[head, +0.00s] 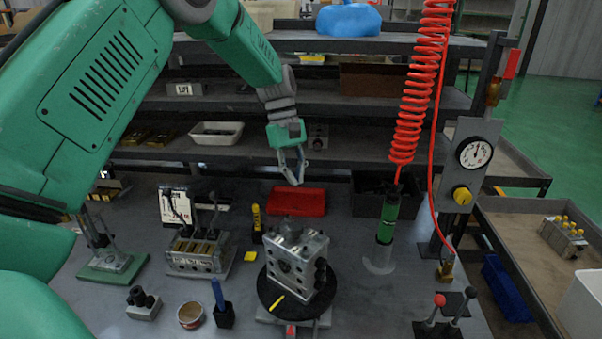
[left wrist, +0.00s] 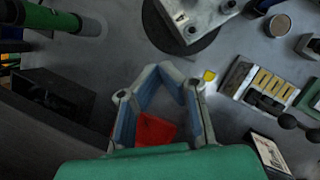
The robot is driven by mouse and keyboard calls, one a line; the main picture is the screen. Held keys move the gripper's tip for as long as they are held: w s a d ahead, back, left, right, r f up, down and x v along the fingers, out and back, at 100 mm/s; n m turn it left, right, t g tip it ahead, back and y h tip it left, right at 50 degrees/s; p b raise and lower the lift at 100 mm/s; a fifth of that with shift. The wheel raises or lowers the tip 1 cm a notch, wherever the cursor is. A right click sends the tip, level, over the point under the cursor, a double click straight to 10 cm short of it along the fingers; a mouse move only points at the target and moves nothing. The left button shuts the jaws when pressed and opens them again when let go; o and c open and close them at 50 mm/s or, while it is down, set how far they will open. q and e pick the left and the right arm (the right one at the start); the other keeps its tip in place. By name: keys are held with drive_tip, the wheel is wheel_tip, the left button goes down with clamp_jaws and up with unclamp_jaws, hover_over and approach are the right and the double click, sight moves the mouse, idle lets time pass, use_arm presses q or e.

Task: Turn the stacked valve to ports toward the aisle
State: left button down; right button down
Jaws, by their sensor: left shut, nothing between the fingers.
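The stacked valve (head: 290,262) is a grey metal block with dark holes in its front face and dark round fittings on its right side. It stands upright on a black round turntable (head: 267,292) with a yellow mark at its front edge. In the left wrist view the valve (left wrist: 190,14) shows only partly, at the top edge. My left gripper (head: 294,182) is shut and empty, pointing down above and behind the valve, near a red bin (head: 296,202). It also shows in the left wrist view (left wrist: 168,76), apart from the valve. My right gripper is not in view.
A green tool (head: 388,218) hangs on a red coiled hose right of the valve, before a dark bin. A gauge panel (head: 470,165) stands at right. Left are a valve manifold (head: 198,255), a blue-handled tool and a round tin (head: 190,315). Shelves rise behind.

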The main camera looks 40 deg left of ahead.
use_arm(q)
drive_tip(key=s+d+f+p, duration=0.1)
drive_tip(key=s+d+f, duration=0.1)
drive_tip(key=d+f, duration=0.4)
drive_tip(key=shift+f, duration=0.25)
drive_tip(key=shift+s+a, duration=0.1)
drive_tip(key=shift+s+d+m+g+p, duration=0.15)
drive_tip(key=shift+d+m+g+p, duration=0.25)
drive_tip(key=shift+d+m+p, duration=0.8)
